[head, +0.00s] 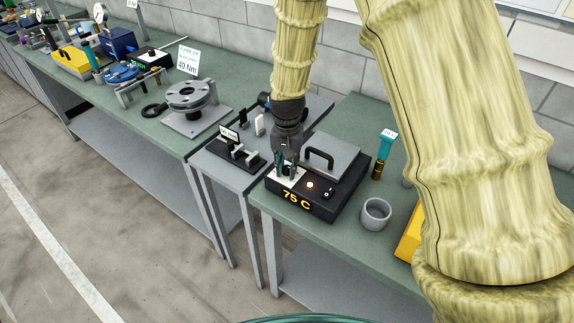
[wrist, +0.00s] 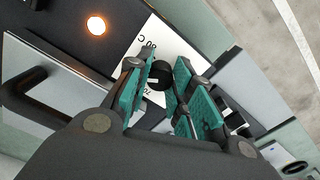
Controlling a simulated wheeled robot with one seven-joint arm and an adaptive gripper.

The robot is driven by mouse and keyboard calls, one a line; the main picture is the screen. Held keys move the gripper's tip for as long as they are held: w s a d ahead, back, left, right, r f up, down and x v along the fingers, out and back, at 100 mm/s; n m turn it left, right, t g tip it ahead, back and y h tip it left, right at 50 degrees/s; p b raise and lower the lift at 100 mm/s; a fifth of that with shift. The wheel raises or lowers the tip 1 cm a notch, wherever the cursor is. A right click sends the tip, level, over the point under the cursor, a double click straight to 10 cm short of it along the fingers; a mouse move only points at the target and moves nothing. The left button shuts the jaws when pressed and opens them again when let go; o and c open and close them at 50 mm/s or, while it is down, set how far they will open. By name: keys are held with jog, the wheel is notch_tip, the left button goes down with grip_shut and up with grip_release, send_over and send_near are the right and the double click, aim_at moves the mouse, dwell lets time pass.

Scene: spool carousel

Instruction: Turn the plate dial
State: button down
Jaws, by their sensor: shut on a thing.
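The plate dial is a small black knob (wrist: 160,79) on a white scale card (wrist: 174,49) with the marks 80 C and 70. It sits at the left front of a black hot plate unit (head: 345,195) that shows 75 C in orange on its front. My gripper (head: 286,171) points down over the white card in the head view and hides the knob there. In the wrist view, its teal finger pads stand on both sides of the knob, shut on it. An orange lamp (head: 310,185) glows beside the card; it also shows in the wrist view (wrist: 96,26).
A grey plate with a black handle (head: 320,157) covers the unit's back. A grey cup (head: 376,213) and a teal-topped tool (head: 384,152) stand to the right. A black fixture (head: 240,153) and a round flange (head: 192,96) stand to the left.

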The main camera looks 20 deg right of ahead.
aim_at(287, 167)
dwell(0.4)
jog(key=c, duration=1.2)
grip_release()
notch_tip(287, 167, up, 12)
